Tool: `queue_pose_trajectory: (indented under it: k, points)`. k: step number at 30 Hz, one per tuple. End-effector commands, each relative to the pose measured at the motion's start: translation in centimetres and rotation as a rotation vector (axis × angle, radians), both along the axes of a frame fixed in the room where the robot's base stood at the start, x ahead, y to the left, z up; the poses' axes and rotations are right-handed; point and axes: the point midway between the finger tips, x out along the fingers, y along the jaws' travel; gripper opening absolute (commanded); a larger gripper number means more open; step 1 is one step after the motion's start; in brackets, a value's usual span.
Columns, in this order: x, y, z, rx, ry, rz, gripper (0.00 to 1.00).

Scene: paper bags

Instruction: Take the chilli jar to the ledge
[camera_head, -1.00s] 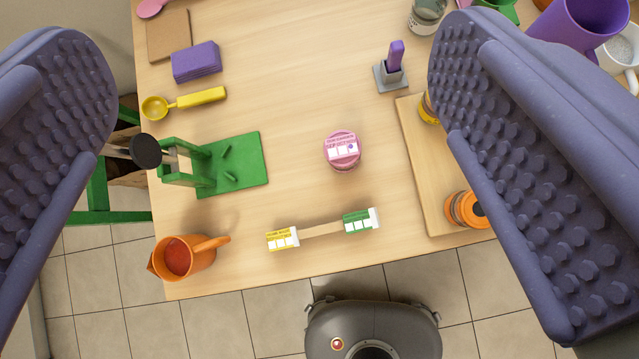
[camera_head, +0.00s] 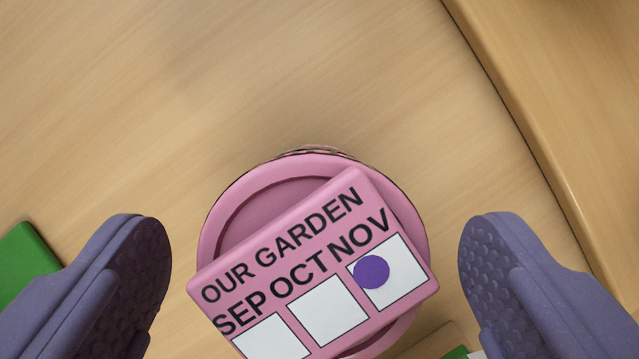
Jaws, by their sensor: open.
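A jar with a round pink lid (camera_head: 265,195) stands on the table between my fingers, seen from above. A pink card (camera_head: 320,275) on its top reads "OUR GARDEN SEP OCT NOV", with a purple dot in the NOV box. No chilli marking shows, so I cannot tell the contents. My gripper (camera_head: 315,230) is open, one finger on each side of the jar with a gap on both sides. The jar's body is mostly hidden under the lid. I cannot tell for certain which thing is the ledge.
A raised wooden board (camera_head: 540,100) lies at the right, its edge running diagonally. A green board's corner (camera_head: 25,260) shows at the left. A small wooden piece (camera_head: 430,340) is partly in view at the bottom right. The table above the jar is clear.

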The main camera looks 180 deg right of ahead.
Motion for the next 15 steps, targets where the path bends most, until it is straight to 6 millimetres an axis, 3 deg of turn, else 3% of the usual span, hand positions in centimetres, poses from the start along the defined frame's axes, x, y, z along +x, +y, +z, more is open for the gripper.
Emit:
queue_pose_trajectory:
  k: [1,5,12,15]
  points:
    - [0.1,0.0,-1.4,-0.001,0.001,-0.001,0.94]
    - [0.9,0.0,-3.3,-0.001,0.0,0.0,0.94]
    - [1.1,0.0,-3.3,0.0,-0.001,0.0,0.94]
    - [1.1,0.0,-3.3,0.0,-0.001,0.0,0.74]
